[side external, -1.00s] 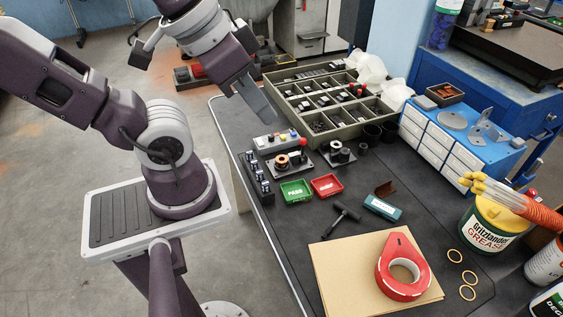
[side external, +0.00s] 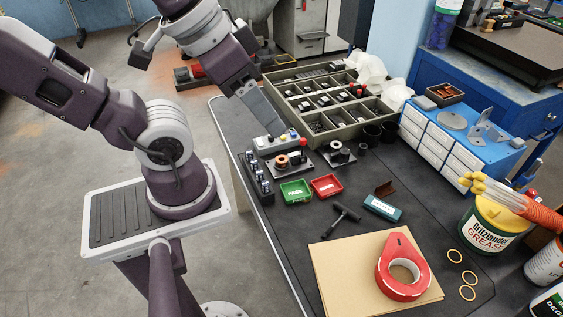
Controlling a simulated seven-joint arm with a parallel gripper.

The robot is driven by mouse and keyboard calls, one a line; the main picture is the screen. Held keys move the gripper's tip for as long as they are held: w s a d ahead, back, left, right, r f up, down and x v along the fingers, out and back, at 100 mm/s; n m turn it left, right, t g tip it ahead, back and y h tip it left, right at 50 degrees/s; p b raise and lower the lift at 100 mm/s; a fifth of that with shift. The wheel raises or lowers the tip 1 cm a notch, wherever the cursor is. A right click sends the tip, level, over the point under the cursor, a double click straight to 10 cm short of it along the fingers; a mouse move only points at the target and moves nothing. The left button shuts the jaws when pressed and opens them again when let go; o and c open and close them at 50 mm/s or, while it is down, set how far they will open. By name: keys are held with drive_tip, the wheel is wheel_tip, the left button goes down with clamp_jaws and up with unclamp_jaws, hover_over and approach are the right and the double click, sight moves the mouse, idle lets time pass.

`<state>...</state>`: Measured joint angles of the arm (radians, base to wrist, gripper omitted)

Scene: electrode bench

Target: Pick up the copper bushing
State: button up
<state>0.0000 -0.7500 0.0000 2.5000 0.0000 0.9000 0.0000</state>
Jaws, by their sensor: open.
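The copper bushing (side external: 282,160) appears as a small copper-coloured ring on a dark plate near the left part of the bench. I cannot tell exactly how it is seated. My gripper (side external: 274,124) is open and points down to the right, above and behind the bushing in the picture, close to the grey control box (side external: 265,145). It appears empty and apart from the bushing. Its two fingers overlap in this view, so the gap between them is hidden.
A second plate with a dark cylinder (side external: 337,154) stands just right of the bushing. A rack of small cylinders (side external: 262,185) is to its left. Green (side external: 296,197) and red (side external: 327,191) trays lie in front. A divided parts tray (side external: 318,138) stands behind.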

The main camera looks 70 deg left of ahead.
drive_tip(key=w+a+f+n+g+y, duration=0.1)
drive_tip(key=w+a+f, duration=0.1)
drive_tip(key=w+a, duration=0.25)
drive_tip(key=w+a+f+g+y, duration=0.1)
drive_tip(key=w+a+f+g, duration=0.15)
drive_tip(key=w+a, duration=0.2)
drive_tip(key=n+g+h, duration=0.2)
hover_over(282, 161)
wheel_tip(282, 161, down, 21)
wheel_tip(282, 161, down, 9)
drive_tip(key=shift+r, duration=0.1)
clamp_jaws()
